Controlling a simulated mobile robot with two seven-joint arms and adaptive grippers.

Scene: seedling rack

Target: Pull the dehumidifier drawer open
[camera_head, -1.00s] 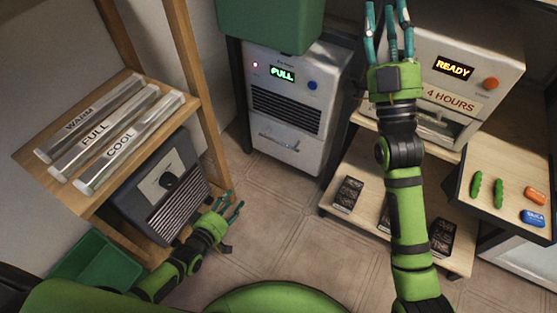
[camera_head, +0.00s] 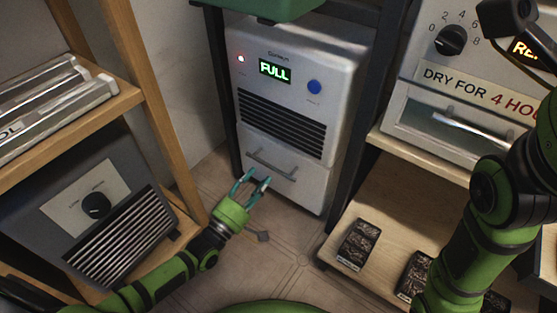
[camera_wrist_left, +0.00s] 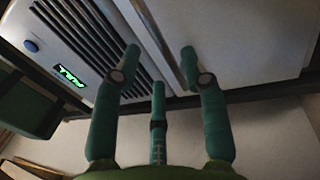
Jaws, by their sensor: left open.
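The dehumidifier (camera_head: 340,75) is a white box with a lit display reading FULL, a blue button and a dark grille. Its drawer (camera_head: 312,185) is the bottom panel and looks shut, with a grey bar handle (camera_head: 268,164) across its upper part. My left gripper (camera_head: 253,180) is open and empty, its fingers just below and in front of the handle. In the left wrist view the open fingers (camera_wrist_left: 160,65) point at the white front, with the drawer panel (camera_wrist_left: 245,40) at right. Contact with the handle cannot be told. My right arm rises at right; its fingers are out of frame.
A wooden shelf (camera_head: 125,98) with a grey heater-like unit (camera_head: 55,200) stands at left. A dryer (camera_head: 410,130) with a dial sits on a shelf (camera_head: 385,205) at right, several dark packets below it.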

